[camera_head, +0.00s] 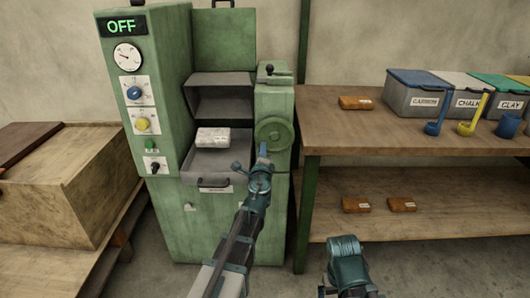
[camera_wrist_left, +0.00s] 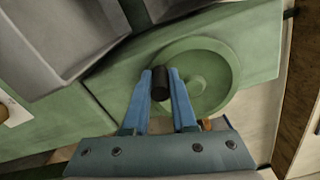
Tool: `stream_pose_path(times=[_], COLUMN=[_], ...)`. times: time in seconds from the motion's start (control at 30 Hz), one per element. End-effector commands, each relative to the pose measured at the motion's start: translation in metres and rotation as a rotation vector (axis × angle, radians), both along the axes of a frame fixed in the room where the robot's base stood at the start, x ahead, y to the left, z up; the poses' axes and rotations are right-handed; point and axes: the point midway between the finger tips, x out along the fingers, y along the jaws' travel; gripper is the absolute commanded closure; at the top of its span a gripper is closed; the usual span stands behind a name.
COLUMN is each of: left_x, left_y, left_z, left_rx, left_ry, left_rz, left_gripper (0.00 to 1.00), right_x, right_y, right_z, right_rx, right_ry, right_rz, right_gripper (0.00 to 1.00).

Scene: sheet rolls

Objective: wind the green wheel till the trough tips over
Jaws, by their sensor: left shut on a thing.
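The green wheel (camera_head: 273,134) is on the right side of the green machine, and it fills the middle of the left wrist view (camera_wrist_left: 205,75). My left gripper (camera_head: 263,151) is at the wheel's lower left rim. Its blue fingers (camera_wrist_left: 160,90) are shut on the wheel's black handle (camera_wrist_left: 160,84). The machine has an upper grey trough (camera_head: 220,96), which looks tilted, and a lower grey tray (camera_head: 218,166). A whitish block (camera_head: 213,138) lies at the lower tray's back edge. Of my right arm only a teal link shows at the bottom; its fingers are out of sight.
The machine's panel (camera_head: 138,95) has dials, knobs and a display reading OFF. A wooden bench (camera_head: 400,130) to the right bears labelled bins (camera_head: 415,97), ladles and an orange-brown block (camera_head: 356,102). A wooden chest (camera_head: 50,200) stands at left.

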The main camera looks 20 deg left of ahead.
Motion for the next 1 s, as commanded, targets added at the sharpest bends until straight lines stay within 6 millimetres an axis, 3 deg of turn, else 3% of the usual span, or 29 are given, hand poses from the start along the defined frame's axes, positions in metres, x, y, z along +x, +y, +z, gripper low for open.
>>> stream_pose_path(times=[0.5, 1.0], left_x=[-0.003, -0.003], left_y=[0.011, 0.011], left_z=[0.02, 0.025], left_rx=[0.368, 0.478], left_ry=[0.106, 0.137], left_rz=[0.003, 0.0], left_gripper=[1.0, 1.0], right_x=[0.0, 0.0], right_y=[0.0, 0.001], right_z=[0.02, 0.025], right_rx=[0.002, 0.003], right_ry=[0.0, 0.001], right_rz=[-0.002, -0.002], right_gripper=[0.0, 0.0])
